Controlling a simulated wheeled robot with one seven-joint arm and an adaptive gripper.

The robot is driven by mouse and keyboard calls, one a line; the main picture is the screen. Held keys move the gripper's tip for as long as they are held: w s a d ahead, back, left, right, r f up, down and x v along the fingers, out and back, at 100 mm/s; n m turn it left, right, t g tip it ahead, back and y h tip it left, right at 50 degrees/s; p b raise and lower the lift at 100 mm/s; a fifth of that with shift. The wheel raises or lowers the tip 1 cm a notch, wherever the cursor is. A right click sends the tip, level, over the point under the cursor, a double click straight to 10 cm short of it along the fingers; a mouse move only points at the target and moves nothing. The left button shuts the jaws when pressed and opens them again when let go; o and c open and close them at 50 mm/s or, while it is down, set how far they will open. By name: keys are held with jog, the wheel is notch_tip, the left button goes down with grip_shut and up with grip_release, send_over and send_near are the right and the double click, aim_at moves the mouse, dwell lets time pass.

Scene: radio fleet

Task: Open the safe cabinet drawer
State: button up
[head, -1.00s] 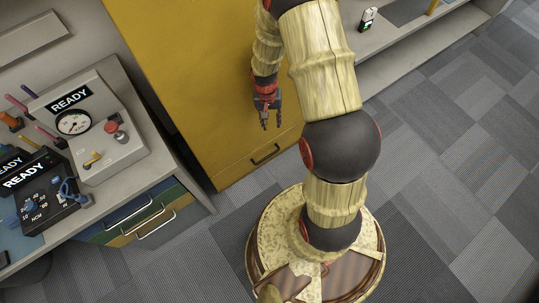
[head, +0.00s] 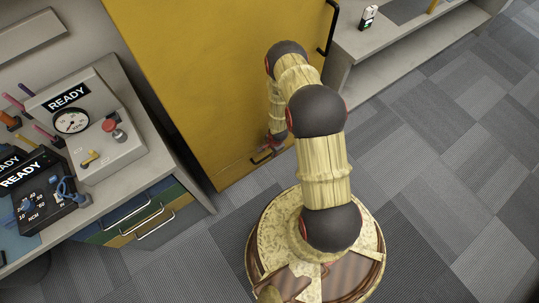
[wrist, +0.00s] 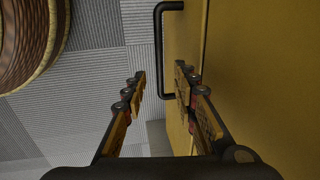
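The yellow safe cabinet (head: 215,80) stands against the wall behind my arm. Its drawer front (head: 235,172) is at the bottom and looks flush with the cabinet. The dark bar handle of the drawer (head: 262,157) is partly covered by my gripper (head: 270,148), which is low by it. In the wrist view the black handle (wrist: 158,50) shows at the top, in line with the gap between the fingers. My gripper (wrist: 161,76) is open, with a finger on either side of that gap. Whether a finger touches the handle I cannot tell.
A second black handle (head: 331,30) is on the cabinet's upper door. A desk with a grey gauge box (head: 85,125) and coloured drawers (head: 140,215) stands to the left. A low grey shelf (head: 410,55) is to the right. Carpet (head: 440,180) is free at the right.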

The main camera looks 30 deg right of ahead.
aim_at(269, 156)
jog(key=f+b, duration=0.1)
jog(key=f, duration=0.2)
jog(key=w+f+b, duration=0.1)
jog(key=f, duration=0.2)
jog(key=shift+w+f, duration=0.1)
jog(key=shift+c, duration=1)
grip_shut()
